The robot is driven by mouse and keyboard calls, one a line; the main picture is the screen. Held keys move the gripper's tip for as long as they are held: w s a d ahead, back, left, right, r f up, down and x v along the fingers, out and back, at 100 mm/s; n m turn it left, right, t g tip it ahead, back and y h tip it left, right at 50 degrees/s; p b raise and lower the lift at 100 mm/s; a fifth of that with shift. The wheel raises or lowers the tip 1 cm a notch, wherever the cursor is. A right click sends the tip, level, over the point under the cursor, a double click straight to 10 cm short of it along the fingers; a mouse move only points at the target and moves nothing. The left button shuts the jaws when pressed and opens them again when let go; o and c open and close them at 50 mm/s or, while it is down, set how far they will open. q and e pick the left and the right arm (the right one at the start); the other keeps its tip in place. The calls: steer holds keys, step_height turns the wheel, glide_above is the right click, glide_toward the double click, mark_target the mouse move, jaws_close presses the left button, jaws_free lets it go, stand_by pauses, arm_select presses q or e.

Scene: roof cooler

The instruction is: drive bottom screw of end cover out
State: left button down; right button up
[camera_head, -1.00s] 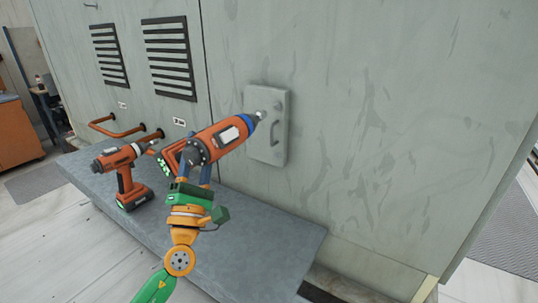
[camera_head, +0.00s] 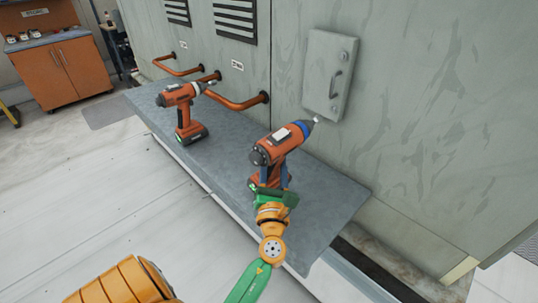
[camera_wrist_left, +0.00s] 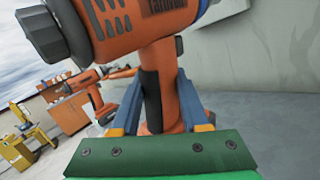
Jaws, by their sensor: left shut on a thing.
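The end cover (camera_head: 320,75) is a grey plate with a handle on the cabinet wall. A round screw head (camera_head: 344,55) shows near its top; a smaller one (camera_head: 334,108) shows near its bottom edge. My left gripper (camera_head: 270,181) is shut on the handle of an orange power driver with a blue collar (camera_head: 283,142). The driver's tip points up and right, close to the cover's lower edge; I cannot tell whether it touches. The left wrist view shows the blue fingers on both sides of the driver's handle (camera_wrist_left: 180,85). My right gripper is out of view.
A second orange driver (camera_head: 184,110) stands upright on the grey ledge (camera_head: 225,135) to the left. Copper-coloured pipes (camera_head: 235,100) stick out of the wall behind it. An orange cabinet (camera_head: 62,70) stands at the far left. The floor in front is clear.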

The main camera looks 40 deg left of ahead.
arm_select(q)
steer(key=shift+w+d+b, duration=0.15)
steer(key=shift+w+b, duration=0.5)
steer(key=shift+w, duration=1.65)
steer(key=shift+w+r, duration=0.1)
steer(key=shift+w, duration=0.05)
steer(key=shift+d+r, duration=0.15)
steer(key=shift+r, duration=0.05)
steer(key=shift+w+f, duration=0.1)
steer(key=shift+w, duration=0.45)
